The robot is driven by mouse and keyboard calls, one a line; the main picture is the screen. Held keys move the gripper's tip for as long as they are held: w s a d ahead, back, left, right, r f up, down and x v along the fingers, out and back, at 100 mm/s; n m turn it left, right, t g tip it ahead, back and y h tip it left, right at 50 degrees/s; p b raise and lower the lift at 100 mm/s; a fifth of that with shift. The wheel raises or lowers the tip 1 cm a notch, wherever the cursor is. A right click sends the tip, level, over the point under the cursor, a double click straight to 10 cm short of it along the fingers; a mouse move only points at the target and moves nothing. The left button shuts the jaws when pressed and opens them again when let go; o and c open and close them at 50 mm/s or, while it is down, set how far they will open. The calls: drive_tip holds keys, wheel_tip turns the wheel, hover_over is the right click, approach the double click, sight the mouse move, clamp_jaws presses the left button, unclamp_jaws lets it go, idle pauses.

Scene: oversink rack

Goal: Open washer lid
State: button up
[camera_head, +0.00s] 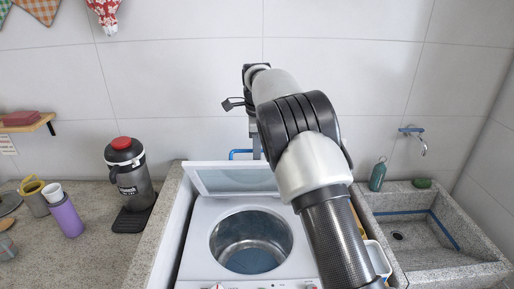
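The white top-loading washer (203,237) stands between two stone counters. Its round steel drum (250,242) is uncovered. The washer lid (232,179), a pale panel with a white frame, is raised at the back edge of the opening and leans back. My arm reaches over the right part of the washer and hides the lid's right end. My gripper (236,104) is at the far end of the arm, near the wall above the lid and apart from it. Only small dark parts of it show, so its opening is unclear.
On the left counter stand a dark jug with a red top (128,172), a purple bottle (65,216) and mugs. On the right is a stone sink (425,235) with a green bottle (378,175) at its back edge. A tap (414,140) is on the wall.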

drive_tip(key=shift+r, duration=0.45)
drive_tip(key=s+r, duration=0.3)
drive_tip(key=r, duration=1.3)
drive_tip(key=shift+s, duration=0.2)
drive_tip(key=shift+d, duration=0.1)
